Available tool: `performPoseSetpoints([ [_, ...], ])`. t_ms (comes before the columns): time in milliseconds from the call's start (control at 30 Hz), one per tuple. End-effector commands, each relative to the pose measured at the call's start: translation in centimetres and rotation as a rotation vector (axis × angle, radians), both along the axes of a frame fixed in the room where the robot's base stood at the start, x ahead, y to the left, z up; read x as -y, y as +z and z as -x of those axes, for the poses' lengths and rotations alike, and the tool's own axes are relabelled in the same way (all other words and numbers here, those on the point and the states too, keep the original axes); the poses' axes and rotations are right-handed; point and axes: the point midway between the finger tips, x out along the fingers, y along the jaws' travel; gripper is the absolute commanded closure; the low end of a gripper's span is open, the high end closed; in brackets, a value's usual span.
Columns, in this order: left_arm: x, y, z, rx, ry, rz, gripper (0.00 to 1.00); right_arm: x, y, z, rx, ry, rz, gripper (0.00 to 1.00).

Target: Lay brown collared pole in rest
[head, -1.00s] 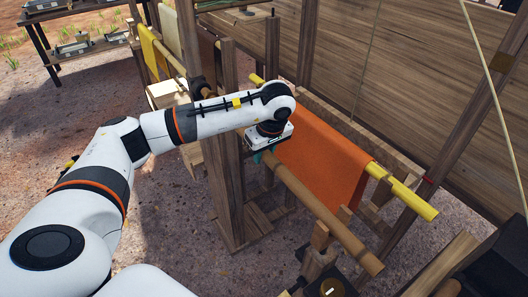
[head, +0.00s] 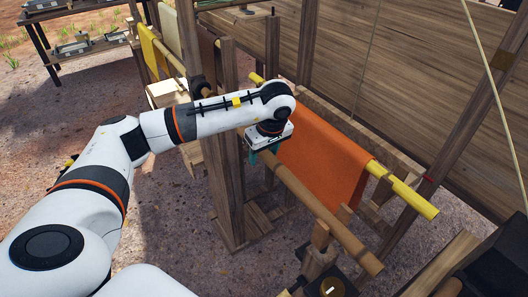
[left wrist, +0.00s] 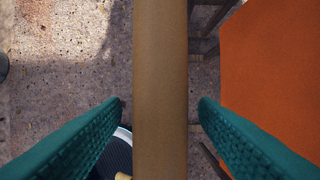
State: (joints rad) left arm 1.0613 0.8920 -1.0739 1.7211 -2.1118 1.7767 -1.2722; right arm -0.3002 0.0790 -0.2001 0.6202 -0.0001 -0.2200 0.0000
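The brown pole (head: 325,215) slopes from under my left gripper to its near end at lower right. No collar can be made out clearly on its visible part. My left gripper (head: 262,154) is over the far part of the pole. In the left wrist view the teal fingers (left wrist: 160,110) stand on either side of the pole (left wrist: 160,60), with a gap on both sides. Near its lower end the pole lies beside upright wooden pegs (head: 320,236) of a support. Whether it is fully seated there I cannot tell. My right gripper is not in view.
An orange sheet (head: 322,160) hangs over a yellow pole (head: 408,192) just right of the brown pole. Wooden posts (head: 222,190) stand close to my left arm. A plank wall (head: 420,90) is behind. Another rack with yellow cloth (head: 150,50) is at upper left.

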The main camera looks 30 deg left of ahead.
Motion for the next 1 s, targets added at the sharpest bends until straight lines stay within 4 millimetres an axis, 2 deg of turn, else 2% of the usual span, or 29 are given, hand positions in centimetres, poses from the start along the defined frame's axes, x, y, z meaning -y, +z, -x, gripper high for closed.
performPoseSetpoints([
  [167, 0.0, 0.0, 0.0, -0.001, 0.0, 0.0, 0.46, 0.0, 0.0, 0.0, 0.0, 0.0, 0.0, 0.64],
  [267, 0.2, 0.7, 0.0, 0.002, -0.001, 0.001, 0.46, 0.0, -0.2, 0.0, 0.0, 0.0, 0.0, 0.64],
  [367, 0.6, 2.1, 0.1, 0.003, -0.002, 0.001, 0.46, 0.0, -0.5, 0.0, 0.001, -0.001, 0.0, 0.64],
  [700, 2.2, 9.1, 0.8, 0.005, -0.002, 0.001, 0.46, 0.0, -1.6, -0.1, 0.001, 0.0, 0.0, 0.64],
  [767, 2.4, 10.2, 0.9, 0.004, -0.001, 0.0, 0.46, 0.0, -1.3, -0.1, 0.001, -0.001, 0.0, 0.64],
  [1000, 2.8, 11.6, 1.2, 0.0, 0.0, 0.0, 0.46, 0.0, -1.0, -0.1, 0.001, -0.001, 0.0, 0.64],
])
